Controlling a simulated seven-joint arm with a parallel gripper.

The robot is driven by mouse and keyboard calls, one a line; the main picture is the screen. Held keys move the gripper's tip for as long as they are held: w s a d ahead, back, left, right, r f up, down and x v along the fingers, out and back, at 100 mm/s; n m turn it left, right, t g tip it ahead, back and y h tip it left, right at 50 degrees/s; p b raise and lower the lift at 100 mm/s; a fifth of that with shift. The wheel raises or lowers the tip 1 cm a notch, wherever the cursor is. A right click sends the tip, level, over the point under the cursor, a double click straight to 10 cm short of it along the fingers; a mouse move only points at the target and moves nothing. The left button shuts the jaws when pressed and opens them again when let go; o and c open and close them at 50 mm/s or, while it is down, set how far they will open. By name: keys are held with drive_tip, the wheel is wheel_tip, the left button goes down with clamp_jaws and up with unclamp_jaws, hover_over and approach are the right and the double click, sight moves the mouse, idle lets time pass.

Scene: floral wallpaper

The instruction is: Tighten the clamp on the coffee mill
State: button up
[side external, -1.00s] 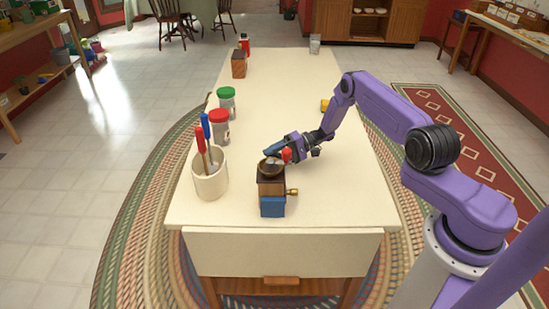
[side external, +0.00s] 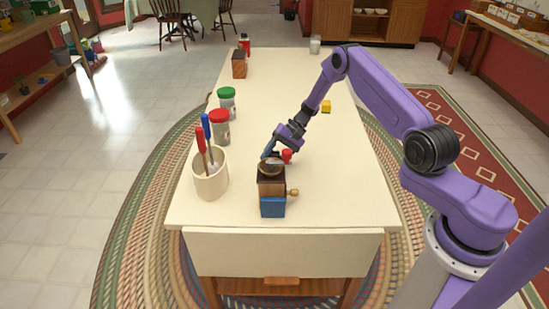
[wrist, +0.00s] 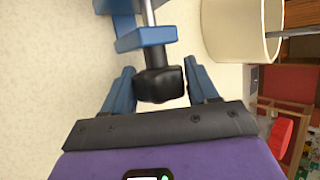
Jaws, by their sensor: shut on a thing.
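The coffee mill (side external: 271,185), a wooden box with a metal bowl on top and a blue lower part, stands upright near the table's front edge. In the wrist view, a blue clamp bracket (wrist: 145,40) has a metal screw (wrist: 149,12) ending in a black knob (wrist: 158,86). My gripper (side external: 267,152) is behind the mill's top in the side view, pointing down and left. The knob is hidden in the side view.
A cream crock (side external: 211,178) with red- and blue-handled tools stands left of the mill. Red-lidded (side external: 221,128) and green-lidded (side external: 227,104) jars stand behind it. A small red thing (side external: 286,156) is just behind the mill. The table's right side is mostly clear.

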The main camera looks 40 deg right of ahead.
drive_tip(key=m+g+h, duration=0.1)
drive_tip(key=g+h, duration=0.2)
drive_tip(key=h, duration=0.1)
drive_tip(key=shift+w+r, duration=0.1)
drive_tip(key=shift+w, duration=0.05)
drive_tip(key=shift+m+g+h, duration=0.5)
drive_tip(key=shift+g+h, duration=1)
drive_tip(key=shift+g, duration=0.2)
drive_tip(key=shift+a, duration=0.1)
drive_tip(key=o, duration=1)
drive_tip(key=shift+c, duration=0.2)
drive_tip(key=shift+r, duration=0.1)
drive_tip(key=a+v, duration=0.1)
drive_tip(key=v, duration=0.6)
drive_tip(key=shift+d, duration=0.5)
drive_tip(key=shift+w+r, duration=0.1)
